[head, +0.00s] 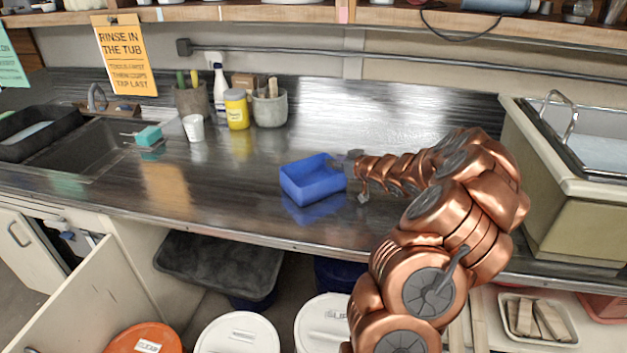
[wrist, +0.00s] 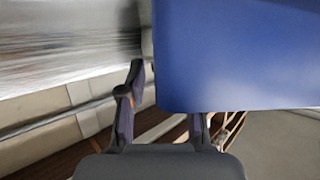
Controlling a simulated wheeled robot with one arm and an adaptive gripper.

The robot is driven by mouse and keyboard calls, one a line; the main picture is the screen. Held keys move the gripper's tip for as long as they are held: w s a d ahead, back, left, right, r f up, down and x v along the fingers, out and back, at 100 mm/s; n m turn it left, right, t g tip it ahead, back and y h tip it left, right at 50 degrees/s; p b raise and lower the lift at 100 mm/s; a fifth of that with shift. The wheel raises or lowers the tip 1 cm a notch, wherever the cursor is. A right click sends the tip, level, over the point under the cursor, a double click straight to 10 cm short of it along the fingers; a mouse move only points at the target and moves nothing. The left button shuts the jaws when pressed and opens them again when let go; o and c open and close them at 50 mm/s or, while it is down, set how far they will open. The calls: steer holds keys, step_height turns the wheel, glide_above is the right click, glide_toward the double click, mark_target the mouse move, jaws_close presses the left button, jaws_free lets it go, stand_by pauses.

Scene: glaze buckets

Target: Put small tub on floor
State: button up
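The small tub (head: 312,184) is a blue, open-topped rectangular box over the middle of the dark counter. Its reflection shows just below it, and it looks held a little above the surface. My gripper (head: 355,168) is at the tub's right end, shut on its wall. In the wrist view the blue tub (wrist: 235,55) fills the upper right. One finger of my gripper (wrist: 165,100) stands left of the tub's edge and the other is partly hidden behind it.
A sink (head: 85,150), a white cup (head: 194,128), a yellow jar (head: 236,110) and crocks (head: 270,107) stand to the left. A beige basin (head: 570,215) is at right. Lidded buckets (head: 238,335) and a dark tray (head: 218,268) sit below the counter.

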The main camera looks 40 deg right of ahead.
steer(key=shift+w+f, duration=0.2)
steer(key=shift+w, duration=0.15)
jaws_close()
stand_by(0.4)
